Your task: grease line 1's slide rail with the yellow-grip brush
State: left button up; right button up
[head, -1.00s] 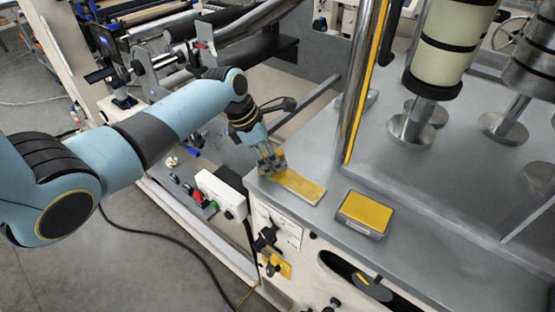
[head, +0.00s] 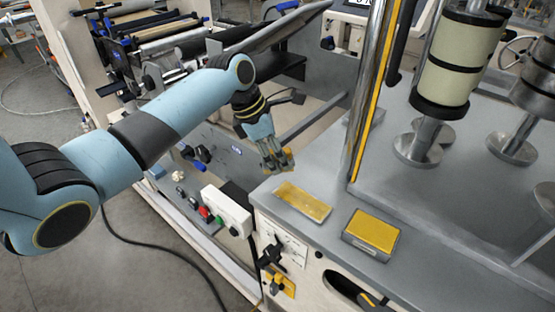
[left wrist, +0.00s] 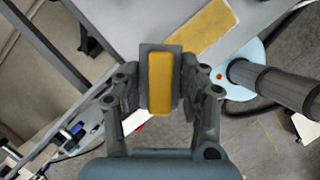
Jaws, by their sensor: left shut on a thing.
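My left gripper (head: 279,166) is shut on a small block with a yellow face and a grey side, which looks like the yellow-grip brush (left wrist: 164,82). In the left wrist view the block sits between the two fingers (left wrist: 163,95); no bristles can be made out. In the head view the gripper hangs just above and behind a flat yellow plate (head: 303,201) on the grey machine top, apart from it. An upright chrome post with a yellow stripe (head: 369,95) stands to its right; I cannot tell whether it is line 1's slide rail. My right gripper is out of view.
A grey box with a yellow top (head: 372,232) sits near the front edge of the machine top (head: 430,225). A white switch box (head: 226,211) is below left. A dark cable (head: 165,240) lies on the floor.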

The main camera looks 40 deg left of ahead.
pick_arm(q)
jog(key=shift+r, duration=0.1)
jog(key=shift+r, duration=1.4)
